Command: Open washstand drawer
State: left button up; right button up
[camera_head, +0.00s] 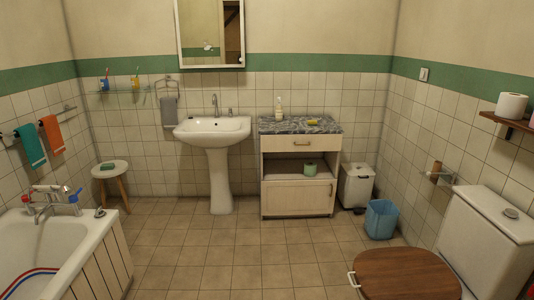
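The washstand (267,170) stands against the back wall, right of the pedestal sink, with a dark marbled top. Its drawer (301,144) is a cream front with a small brass-coloured handle just under the top, and it looks closed. Neither of my grippers shows in the head view.
A pedestal sink (219,170) stands left of the washstand; a white bin (356,186) and a blue bucket (381,219) stand right. A bathtub (92,240) is front left, a toilet with brown lid (405,275) front right. The tiled floor (240,245) between is clear.

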aim_at(297, 142)
jog(key=i, duration=2.3)
